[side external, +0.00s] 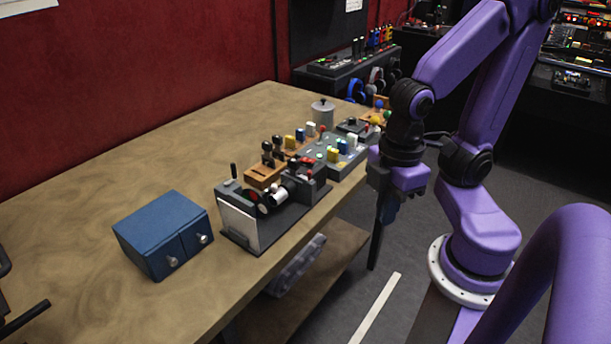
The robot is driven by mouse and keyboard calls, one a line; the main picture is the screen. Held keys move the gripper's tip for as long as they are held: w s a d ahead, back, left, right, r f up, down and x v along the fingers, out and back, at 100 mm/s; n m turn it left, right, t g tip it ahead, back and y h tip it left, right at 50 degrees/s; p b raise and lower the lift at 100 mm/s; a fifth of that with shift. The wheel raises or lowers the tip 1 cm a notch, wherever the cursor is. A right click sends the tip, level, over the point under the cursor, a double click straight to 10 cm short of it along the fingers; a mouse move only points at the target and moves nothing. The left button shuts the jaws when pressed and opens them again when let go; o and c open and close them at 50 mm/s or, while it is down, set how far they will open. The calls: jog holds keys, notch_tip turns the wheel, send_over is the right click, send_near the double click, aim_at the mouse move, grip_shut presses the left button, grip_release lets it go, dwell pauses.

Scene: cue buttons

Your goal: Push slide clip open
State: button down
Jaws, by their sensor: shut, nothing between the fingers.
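My gripper (388,212) is shut and empty, pointing down beyond the right edge of the table and apart from everything on it. I cannot tell for sure which part is the slide clip. The nearest group is a grey control panel (346,166) with coloured buttons and knobs, at the table's right edge, left of my gripper. In front of it stands a grey device (240,222) with a pale front plate, a dark lever and a silver cylinder. Small details on both are too small to read.
A blue two-door cabinet (162,234) stands at the front left of the wooden table (130,150). An orange-brown block (264,174) with dark levers and a grey lidded canister (323,112) stand farther back. The table's left part is clear.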

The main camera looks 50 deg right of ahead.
jog(key=c, duration=1.2)
grip_release()
jog(key=shift+w, duration=0.1)
jog(key=shift+o, duration=0.3)
jog(key=w+r+m, duration=0.1)
jog(key=w+r, duration=0.2)
jog(key=w, duration=0.4)
jog(key=shift+a, duration=0.3)
jog(key=w+d+r+m, duration=0.1)
jog(key=w+d+r, duration=0.2)
jog(key=w+d, duration=0.35)
jog(key=w+d+r+m, duration=0.2)
jog(key=w+d+r, duration=0.2)
jog(key=w, duration=0.6)
notch_tip(320, 180, down, 17)
jog(key=shift+d+r, duration=0.1)
jog(key=shift+r, duration=0.05)
grip_shut()
